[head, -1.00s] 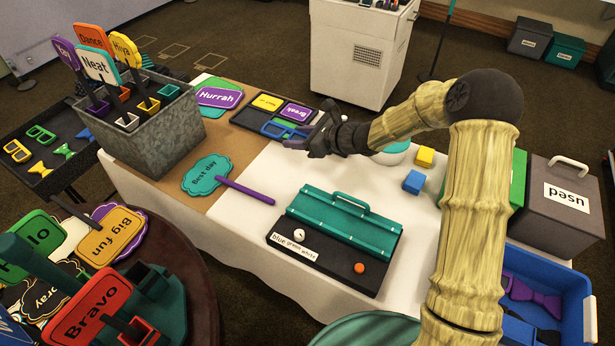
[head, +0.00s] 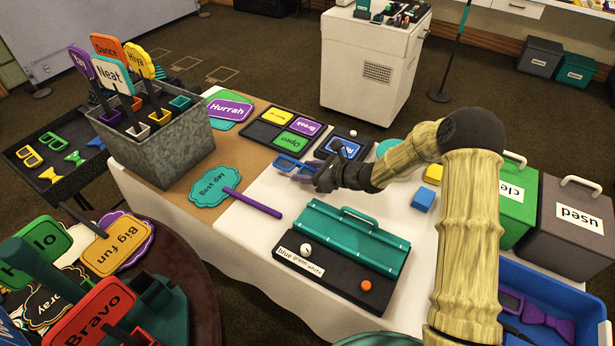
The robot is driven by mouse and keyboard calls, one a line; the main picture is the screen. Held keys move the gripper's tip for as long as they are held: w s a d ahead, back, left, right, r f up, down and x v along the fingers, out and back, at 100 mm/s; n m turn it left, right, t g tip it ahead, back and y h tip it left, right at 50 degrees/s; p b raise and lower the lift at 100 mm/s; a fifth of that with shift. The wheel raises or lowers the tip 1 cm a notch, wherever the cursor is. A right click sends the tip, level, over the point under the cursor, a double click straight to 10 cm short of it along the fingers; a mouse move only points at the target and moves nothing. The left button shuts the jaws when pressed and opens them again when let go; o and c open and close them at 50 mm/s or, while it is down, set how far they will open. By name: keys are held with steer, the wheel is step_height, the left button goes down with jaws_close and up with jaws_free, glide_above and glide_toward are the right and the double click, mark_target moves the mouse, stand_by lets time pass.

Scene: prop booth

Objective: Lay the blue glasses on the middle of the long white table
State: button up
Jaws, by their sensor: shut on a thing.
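The blue glasses (head: 283,165) are in my gripper (head: 304,175), held by one part with the rest sticking out to the left. My gripper is shut on them. They appear over the long white table (head: 264,188), near the edge of its brown covering, behind the teal-lidded box. Whether they touch the surface I cannot tell. My gripper hides part of the glasses.
A teal "Best day" sign (head: 214,186) with a purple stick lies left of my gripper. A black tray of cards (head: 285,131) lies behind. A teal-lidded box (head: 352,238) stands in front. Yellow and blue blocks (head: 423,199) sit right. White cloth shows between.

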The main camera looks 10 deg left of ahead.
steer(key=shift+f, duration=1.1)
steer(key=shift+f, duration=0.2)
steer(key=o, duration=1)
steer(key=shift+c, duration=0.2)
steer(key=shift+r, duration=0.15)
steer(key=shift+r, duration=0.15)
steer(key=v, duration=1.2)
steer(key=shift+d, duration=0.1)
